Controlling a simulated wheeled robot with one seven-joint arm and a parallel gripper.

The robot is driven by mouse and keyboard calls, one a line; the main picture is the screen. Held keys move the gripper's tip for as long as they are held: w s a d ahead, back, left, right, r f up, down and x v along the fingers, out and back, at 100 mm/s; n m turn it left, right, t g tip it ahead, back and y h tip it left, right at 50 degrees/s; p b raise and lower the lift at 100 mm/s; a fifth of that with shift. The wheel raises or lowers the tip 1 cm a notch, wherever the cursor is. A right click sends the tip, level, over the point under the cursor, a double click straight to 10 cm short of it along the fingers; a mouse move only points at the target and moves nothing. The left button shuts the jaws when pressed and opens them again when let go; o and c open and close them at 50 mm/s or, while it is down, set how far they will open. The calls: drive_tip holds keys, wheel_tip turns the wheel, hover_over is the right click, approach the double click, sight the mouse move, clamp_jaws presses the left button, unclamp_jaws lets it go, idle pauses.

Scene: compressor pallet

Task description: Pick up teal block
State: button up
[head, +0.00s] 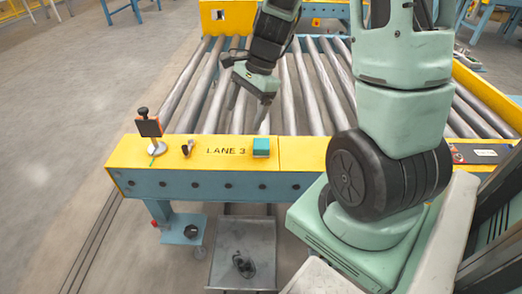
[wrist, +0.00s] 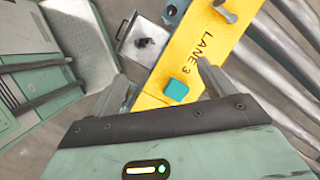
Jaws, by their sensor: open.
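The teal block (head: 261,147) sits on the yellow front beam (head: 300,150) of the roller conveyor, just right of the "LANE 3" lettering. In the wrist view the teal block (wrist: 176,90) lies between my two spread fingers, farther off than their tips. My gripper (head: 250,108) is open and empty above the rollers, behind and above the block in the head view. In the wrist view my gripper (wrist: 162,80) shows both fingers apart.
A small stand with a dark orange-edged panel (head: 149,127) and a small brown item (head: 187,148) are on the beam to the left. Metal rollers (head: 310,90) lie behind the beam. A grey tray (head: 243,262) with a dark object is low in front. Open floor lies left.

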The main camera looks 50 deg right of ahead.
drive_tip(key=s+d+f+m+t, duration=0.15)
drive_tip(key=d+f+m, duration=0.25)
drive_tip(key=d+m, duration=0.75)
drive_tip(key=n+b, duration=0.3)
drive_tip(key=b, duration=0.3)
approach(262, 143)
drive_tip(key=shift+h, duration=0.3)
drive_tip(key=x, duration=0.4)
drive_tip(key=shift+s+a+f, duration=0.1)
drive_tip(key=shift+a+f, duration=0.05)
drive_tip(key=shift+f, duration=0.15)
drive_tip(key=shift+w+b+x, duration=0.15)
drive_tip(key=shift+b+x, duration=0.5)
drive_tip(key=shift+x, duration=0.8)
drive_tip(key=shift+w+b+x, duration=0.1)
drive_tip(key=shift+b+x, duration=0.5)
drive_tip(key=shift+x, duration=0.9)
drive_tip(key=shift+a+r, duration=0.15)
drive_tip(key=shift+r, duration=0.05)
drive_tip(key=c, duration=1.1)
